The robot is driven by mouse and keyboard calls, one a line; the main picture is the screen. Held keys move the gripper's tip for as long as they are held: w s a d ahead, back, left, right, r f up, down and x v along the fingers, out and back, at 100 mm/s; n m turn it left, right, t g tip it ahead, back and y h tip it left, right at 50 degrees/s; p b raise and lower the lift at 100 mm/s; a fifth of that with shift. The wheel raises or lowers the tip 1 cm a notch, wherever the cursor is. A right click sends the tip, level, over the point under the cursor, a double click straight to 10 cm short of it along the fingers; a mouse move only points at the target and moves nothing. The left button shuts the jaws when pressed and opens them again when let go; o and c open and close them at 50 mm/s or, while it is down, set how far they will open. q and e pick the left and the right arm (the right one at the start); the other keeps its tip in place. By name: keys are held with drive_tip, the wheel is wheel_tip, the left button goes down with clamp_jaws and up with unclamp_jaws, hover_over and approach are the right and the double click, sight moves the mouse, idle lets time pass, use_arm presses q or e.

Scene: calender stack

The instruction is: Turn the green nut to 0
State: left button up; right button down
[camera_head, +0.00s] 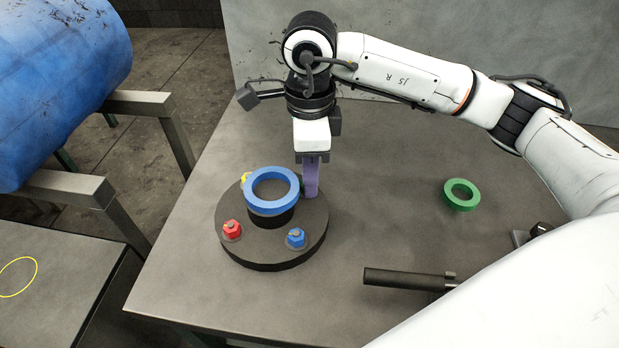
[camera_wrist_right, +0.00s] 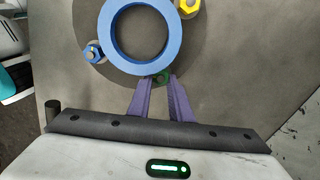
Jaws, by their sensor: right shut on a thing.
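The green nut (camera_wrist_right: 160,77) sits at the edge of the round dark base (camera_head: 268,256), beside the blue ring. My right gripper (camera_head: 311,194) reaches down from above, and its purple fingers are closed around the nut. In the wrist view the fingertips (camera_wrist_right: 160,84) lie on both sides of the nut, which is partly hidden by them and by the ring. In the head view the fingers hide most of the nut. No 0 mark can be read, so the nut's angle cannot be told. My left gripper is not in view.
The blue ring (camera_head: 271,206) sits raised at the base's centre. A red nut (camera_head: 232,230), a blue nut (camera_head: 296,237) and a yellow nut (camera_wrist_right: 187,5) stand around it. A green ring (camera_head: 461,195) lies at right on the table. A dark bar (camera_head: 405,279) lies in front.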

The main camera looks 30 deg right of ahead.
drive_tip(key=shift+m, duration=0.8)
drive_tip(key=c, duration=1.6)
unclamp_jaws()
wheel_tip(320, 180, up, 10)
drive_tip(key=shift+r+b, duration=0.2)
drive_tip(key=shift+b, duration=0.1)
